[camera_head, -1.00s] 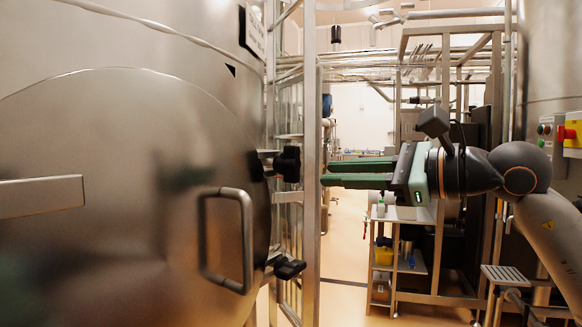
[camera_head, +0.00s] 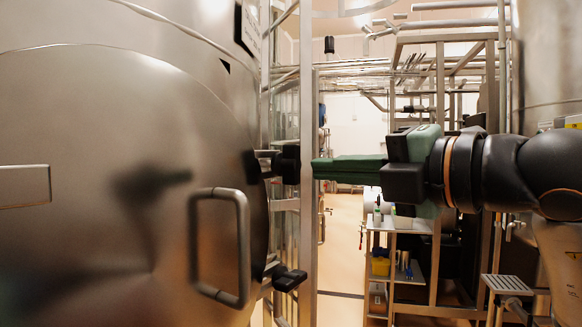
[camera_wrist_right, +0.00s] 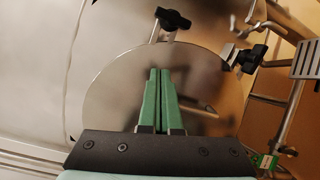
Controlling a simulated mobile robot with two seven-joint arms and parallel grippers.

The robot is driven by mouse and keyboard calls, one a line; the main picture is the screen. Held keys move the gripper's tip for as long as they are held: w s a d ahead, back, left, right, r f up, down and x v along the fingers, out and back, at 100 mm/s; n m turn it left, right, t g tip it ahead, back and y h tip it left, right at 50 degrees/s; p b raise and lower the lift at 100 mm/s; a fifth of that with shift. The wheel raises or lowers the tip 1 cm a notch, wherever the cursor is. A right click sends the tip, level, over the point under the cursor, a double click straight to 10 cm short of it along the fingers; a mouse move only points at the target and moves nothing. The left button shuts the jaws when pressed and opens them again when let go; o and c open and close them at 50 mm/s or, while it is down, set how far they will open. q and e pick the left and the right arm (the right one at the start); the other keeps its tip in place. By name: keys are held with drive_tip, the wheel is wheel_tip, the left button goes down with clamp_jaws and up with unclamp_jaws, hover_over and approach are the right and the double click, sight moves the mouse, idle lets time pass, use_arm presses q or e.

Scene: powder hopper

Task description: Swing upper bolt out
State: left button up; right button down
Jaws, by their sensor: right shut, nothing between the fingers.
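The upper bolt has a black star-shaped knob (camera_head: 288,162) at the right edge of the round steel hatch (camera_head: 90,130). In the right wrist view, the upper knob (camera_wrist_right: 174,18) appears at the top, beyond the fingertips. My right gripper (camera_head: 314,168) comes in from the right, with green fingers shut and nothing between them. Its tips show just right of the upper knob in the head view; contact cannot be seen. In the wrist view, its fingertips (camera_wrist_right: 160,72) lie over the hatch disc, apart from the knob in the picture. My left gripper is not in view.
A lower black knob (camera_head: 289,278) sits below on the hatch edge. A steel handle (camera_head: 243,250) stands out from the hatch. A vertical steel post (camera_head: 307,240) rises beside the knobs. A shelf cart (camera_head: 425,226) and a step (camera_head: 507,284) stand at right.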

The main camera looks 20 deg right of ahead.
sight(278, 162)
drive_tip(key=w+a+m, duration=0.1)
drive_tip(key=w, duration=0.1)
drive_tip(key=w+a+m+p, duration=0.1)
drive_tip(key=w, duration=0.2)
drive_tip(key=w+a+m+p, duration=0.1)
drive_tip(key=w+a, duration=0.1)
drive_tip(key=w, duration=0.1)
drive_tip(key=shift+r+m+t, duration=0.25)
drive_tip(key=shift+m+t, duration=0.15)
drive_tip(key=w+d+p, duration=0.1)
drive_tip(key=w+d, duration=0.1)
drive_tip(key=shift+w+f, duration=0.1)
drive_tip(key=shift+w, duration=0.2)
drive_tip(key=shift+w+d, duration=0.15)
drive_tip(key=shift+d, duration=0.15)
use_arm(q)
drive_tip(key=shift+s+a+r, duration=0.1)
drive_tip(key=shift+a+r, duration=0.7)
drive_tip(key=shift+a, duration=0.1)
use_arm(e)
drive_tip(key=shift+w, duration=0.15)
drive_tip(key=shift+d, duration=0.1)
use_arm(q)
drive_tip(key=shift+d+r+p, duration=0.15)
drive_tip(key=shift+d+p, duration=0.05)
drive_tip(key=shift+p, duration=0.1)
use_arm(e)
drive_tip(key=shift+w+d+n+g, duration=0.15)
drive_tip(key=shift+d+n+g, duration=0.15)
drive_tip(key=shift+d, duration=0.05)
